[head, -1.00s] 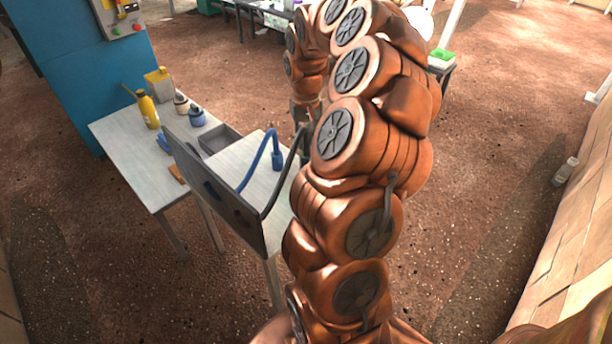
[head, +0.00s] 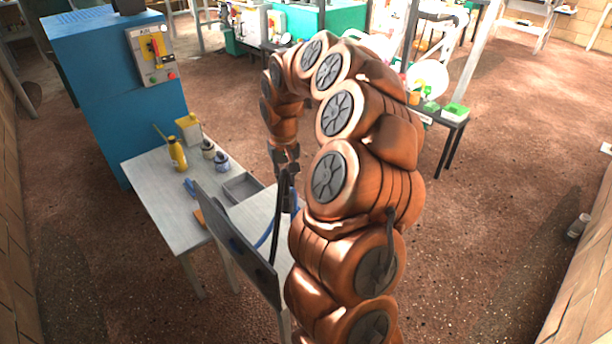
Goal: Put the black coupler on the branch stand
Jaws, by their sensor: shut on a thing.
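My gripper (head: 285,160) is dark and points down at the end of my copper-coloured arm, above the right side of the pale table. It is shut on the black coupler (head: 284,177), which is small and partly hidden by the fingers. A black hose hangs below it. A blue hose (head: 266,236) with a blue end lies close by, partly behind the black one. An upright dark grey board (head: 233,238) with round openings stands at the table's front edge, below and left of my gripper. I cannot tell for sure which thing is the branch stand.
On the table (head: 160,212) are a yellow bottle (head: 177,155), a yellow can (head: 190,130), small jars (head: 221,161) and a grey tray (head: 243,187). A blue cabinet (head: 115,95) stands behind. My arm hides the table's right side. Open floor lies to the right.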

